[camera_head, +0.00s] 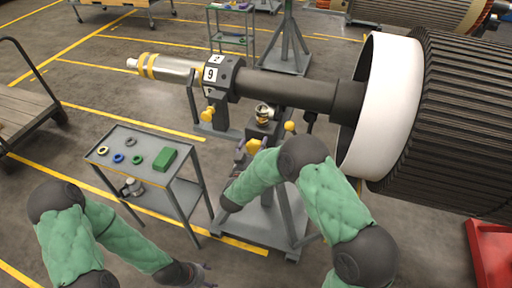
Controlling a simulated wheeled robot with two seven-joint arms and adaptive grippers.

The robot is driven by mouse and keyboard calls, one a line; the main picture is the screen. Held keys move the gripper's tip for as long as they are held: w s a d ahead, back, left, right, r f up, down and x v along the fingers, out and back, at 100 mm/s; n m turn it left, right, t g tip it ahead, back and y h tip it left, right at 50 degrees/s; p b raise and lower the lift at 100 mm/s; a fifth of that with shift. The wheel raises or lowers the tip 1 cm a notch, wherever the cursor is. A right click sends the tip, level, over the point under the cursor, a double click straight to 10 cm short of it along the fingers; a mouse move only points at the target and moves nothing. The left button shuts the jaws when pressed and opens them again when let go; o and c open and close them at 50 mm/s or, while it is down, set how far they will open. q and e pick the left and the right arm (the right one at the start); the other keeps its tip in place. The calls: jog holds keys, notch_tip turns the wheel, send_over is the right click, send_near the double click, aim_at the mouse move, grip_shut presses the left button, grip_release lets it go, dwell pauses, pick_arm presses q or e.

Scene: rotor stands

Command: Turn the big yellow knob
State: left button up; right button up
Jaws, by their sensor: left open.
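My left gripper (206,273) is low in the picture, open and empty, well away from the stand and the big knob.
A grey cart (112,153) with rings and a green box (164,156) stands left of the stand. The large rotor (450,120) with a white ring (385,105) fills the right. A red object (492,255) is at lower right. Floor at left is partly clear.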

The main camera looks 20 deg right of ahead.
jog(key=c, duration=0.8)
jog(key=shift+w+r+m+b, duration=0.1)
jog(key=shift+r+m+b, duration=0.15)
jog(key=shift+m, duration=0.25)
jog(key=shift+r, duration=0.1)
jog(key=o, duration=1.1)
jog(key=shift+f, duration=0.2)
